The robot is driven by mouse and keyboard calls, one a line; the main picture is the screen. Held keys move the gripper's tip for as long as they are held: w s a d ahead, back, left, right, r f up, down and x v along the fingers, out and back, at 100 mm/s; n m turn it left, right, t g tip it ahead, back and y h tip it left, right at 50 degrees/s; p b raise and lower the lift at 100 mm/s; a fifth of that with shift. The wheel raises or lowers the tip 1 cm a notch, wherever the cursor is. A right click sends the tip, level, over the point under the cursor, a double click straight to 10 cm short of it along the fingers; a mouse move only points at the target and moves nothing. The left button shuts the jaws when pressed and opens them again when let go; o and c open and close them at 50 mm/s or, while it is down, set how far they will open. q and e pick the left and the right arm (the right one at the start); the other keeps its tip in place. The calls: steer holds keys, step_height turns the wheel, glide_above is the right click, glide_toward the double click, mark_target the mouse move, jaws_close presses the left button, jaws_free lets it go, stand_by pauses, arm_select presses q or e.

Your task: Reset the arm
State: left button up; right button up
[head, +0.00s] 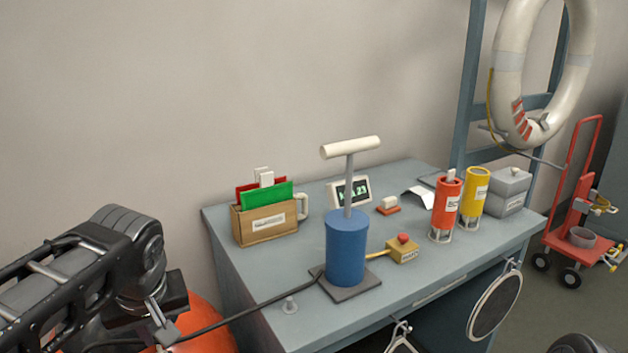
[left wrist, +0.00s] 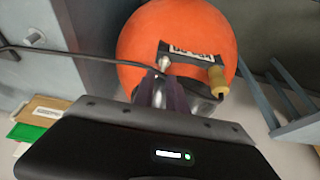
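My left arm enters the head view from the left, with its gripper (head: 160,325) low beside the bench's left edge, over an orange ball-shaped float (head: 205,318). In the left wrist view, the gripper's two fingers (left wrist: 164,92) are close together in front of the float (left wrist: 150,40). A small metal fitting (left wrist: 164,64) and the end of a black hose (left wrist: 95,53) are at the fingertips. I cannot tell whether the fingers grip them. The hose (head: 250,308) runs to a blue pump (head: 346,250) with a raised white T-handle. My right gripper is not in view.
A red trolley (head: 575,235) stands to the right.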

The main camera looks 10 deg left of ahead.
arm_select(q)
steer(key=w+d+f+m+g+h+p, duration=0.1)
steer(key=w+d+f+m+h+p, duration=0.15)
steer(key=d+f, duration=0.75)
steer(key=w+d+f+m+h+p, duration=0.15)
steer(key=d+f+h+p, duration=0.35)
steer(key=f, duration=0.8)
steer(key=s+d+f, duration=0.4)
steer(key=s+f, duration=0.3)
steer(key=s, duration=0.1)
steer(key=s+d+f+m+g+p, duration=0.1)
steer(key=s+d+f, duration=0.3)
steer(key=s+f, duration=0.4)
steer(key=shift+m+g, duration=0.3)
